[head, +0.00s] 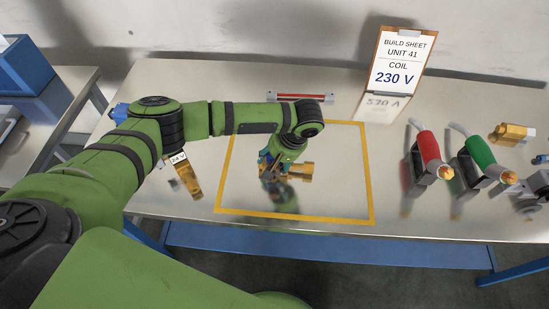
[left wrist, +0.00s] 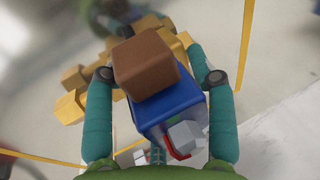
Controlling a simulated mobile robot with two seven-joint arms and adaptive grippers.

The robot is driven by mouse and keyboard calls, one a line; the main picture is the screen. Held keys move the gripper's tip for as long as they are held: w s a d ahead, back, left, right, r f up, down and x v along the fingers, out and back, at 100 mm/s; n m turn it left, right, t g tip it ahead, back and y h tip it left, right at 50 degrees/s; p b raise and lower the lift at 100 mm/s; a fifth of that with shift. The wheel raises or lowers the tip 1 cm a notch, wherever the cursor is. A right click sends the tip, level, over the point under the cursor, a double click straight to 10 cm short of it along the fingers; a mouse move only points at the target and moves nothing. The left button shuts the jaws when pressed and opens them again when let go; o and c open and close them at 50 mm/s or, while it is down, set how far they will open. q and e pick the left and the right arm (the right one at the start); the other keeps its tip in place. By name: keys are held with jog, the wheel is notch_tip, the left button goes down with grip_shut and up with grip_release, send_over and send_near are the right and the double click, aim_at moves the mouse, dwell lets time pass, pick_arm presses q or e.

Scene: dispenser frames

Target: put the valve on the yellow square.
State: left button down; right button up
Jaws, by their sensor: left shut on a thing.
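The yellow square (head: 371,180) is a yellow outline on the grey metal table. My left gripper (head: 280,172) is inside this outline in the head view, shut on a valve. The held valve's brass body (head: 302,171) sticks out to the right of the gripper. In the left wrist view my left gripper (left wrist: 160,85) has its two fingers on either side of the valve's blue coil (left wrist: 170,108), with a brown block on top. The valve is over the square; I cannot tell whether it touches the table. Its voltage label is not readable. My right gripper is not in view.
Another brass valve (head: 188,178) with a "24 V" label lies left of the square, partly behind my arm. A build sheet (head: 396,62) reading "COIL 230 V" stands at the back. Red (head: 429,147) and green (head: 480,151) handled tools stand at right. A blue bin (head: 22,62) is far left.

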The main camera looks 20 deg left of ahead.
pick_arm(q)
jog(key=shift+c, duration=1.9)
grip_release()
jog(key=shift+f, duration=0.1)
jog(key=b+v, duration=0.1)
jog(key=v, duration=1.1)
jog(key=shift+s, duration=0.1)
